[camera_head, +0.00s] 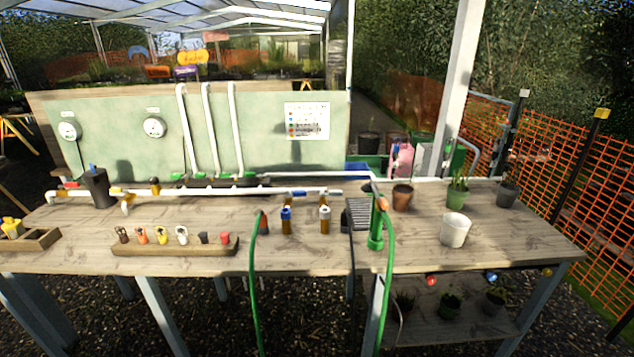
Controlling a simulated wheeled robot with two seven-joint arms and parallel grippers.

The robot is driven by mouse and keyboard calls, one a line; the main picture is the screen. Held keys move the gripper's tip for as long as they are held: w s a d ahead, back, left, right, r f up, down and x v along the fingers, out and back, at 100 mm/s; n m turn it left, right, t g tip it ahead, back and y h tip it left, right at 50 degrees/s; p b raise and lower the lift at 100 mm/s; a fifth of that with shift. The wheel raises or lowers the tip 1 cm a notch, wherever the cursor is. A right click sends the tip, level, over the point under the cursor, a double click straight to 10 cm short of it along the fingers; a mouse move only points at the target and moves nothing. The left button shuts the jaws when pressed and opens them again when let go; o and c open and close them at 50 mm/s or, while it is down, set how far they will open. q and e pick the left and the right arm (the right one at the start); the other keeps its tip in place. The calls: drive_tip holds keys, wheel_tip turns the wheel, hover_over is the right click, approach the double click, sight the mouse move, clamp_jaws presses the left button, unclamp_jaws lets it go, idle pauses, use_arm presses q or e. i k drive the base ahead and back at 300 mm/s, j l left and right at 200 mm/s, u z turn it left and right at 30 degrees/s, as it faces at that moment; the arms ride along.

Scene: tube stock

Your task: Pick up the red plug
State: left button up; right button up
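A small red plug (225,238) sits at the right end of a low wooden rack (175,248) on the near left part of the workbench. A dark grey plug (203,238) stands just left of it. White (182,235), yellow (162,236), orange (143,235) and dark (123,235) pieces stand further left in the same row. Nothing touches or covers the red plug from above in this view. Neither of my grippers is in view.
A green hose (254,280) hangs over the bench edge right of the rack. Another green hose (388,260) hangs near a green upright fitting (376,232). White pipe (230,191) runs behind. The bench right of the white pot (455,231) is clear.

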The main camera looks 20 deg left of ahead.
sight(224, 236)
drive_tip(key=j+u, duration=0.1)
drive_tip(key=u, duration=0.3)
drive_tip(key=i+j+u, duration=0.1)
drive_tip(key=u, duration=0.25)
drive_tip(key=j+u, duration=0.15)
drive_tip(key=u, duration=0.25)
drive_tip(key=i+l+z, duration=0.2)
